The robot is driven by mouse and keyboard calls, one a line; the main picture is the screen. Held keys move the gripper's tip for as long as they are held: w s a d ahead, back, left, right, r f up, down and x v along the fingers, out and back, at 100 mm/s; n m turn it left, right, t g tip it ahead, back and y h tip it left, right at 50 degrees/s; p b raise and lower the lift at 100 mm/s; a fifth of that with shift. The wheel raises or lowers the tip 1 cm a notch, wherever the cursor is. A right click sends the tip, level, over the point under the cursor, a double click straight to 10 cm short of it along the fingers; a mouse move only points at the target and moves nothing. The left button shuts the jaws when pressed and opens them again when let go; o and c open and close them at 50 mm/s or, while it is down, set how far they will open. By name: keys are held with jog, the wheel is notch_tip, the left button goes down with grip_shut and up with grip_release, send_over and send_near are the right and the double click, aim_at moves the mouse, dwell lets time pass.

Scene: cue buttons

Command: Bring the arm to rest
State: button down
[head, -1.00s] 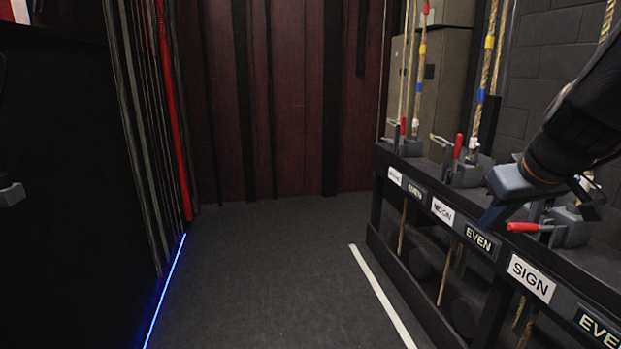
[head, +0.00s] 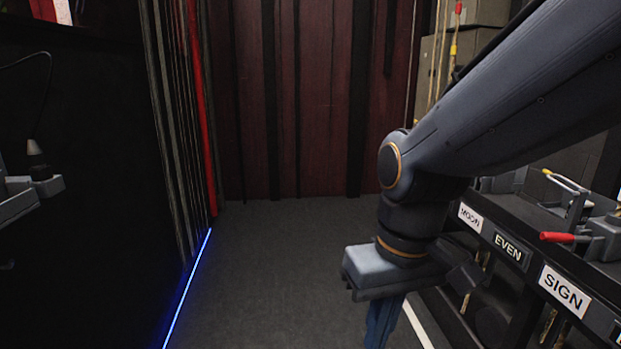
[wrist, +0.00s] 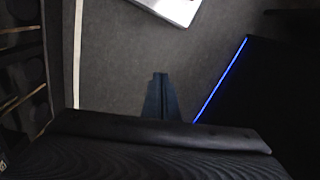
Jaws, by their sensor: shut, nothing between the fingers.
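My gripper (head: 384,322) hangs from my arm, pointing down over the floor, left of the rope-lock rail in the head view. In the wrist view my gripper (wrist: 160,78) is shut, its fingers together and empty above the bare dark floor (wrist: 118,50). My forearm crosses the right half of the head view and hides part of the rail and the boxes behind it. The lower ends of the fingers run out of the bottom of the head view.
The rail carries labels, among them SIGN (head: 564,289) and EVEN (head: 508,247), and a red-handled lever (head: 557,237) sticks out leftward. A blue light strip (head: 187,288) edges the floor at left. Dark red panels (head: 313,100) stand behind. The floor between is clear.

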jog(key=s+d+r+m+p, duration=0.1)
jog(key=d+r+p, duration=0.4)
jog(key=p, duration=0.5)
jog(key=s+d+r+m+h+p, duration=0.1)
jog(key=d+r+m+p, duration=0.1)
jog(key=d+r+p, duration=0.2)
notch_tip(320, 180, up, 4)
jog(key=p, duration=0.7)
jog(key=shift+d+f, duration=0.25)
jog(key=shift+d, duration=0.15)
jog(key=shift+d+m, duration=0.15)
jog(key=shift+m, duration=0.15)
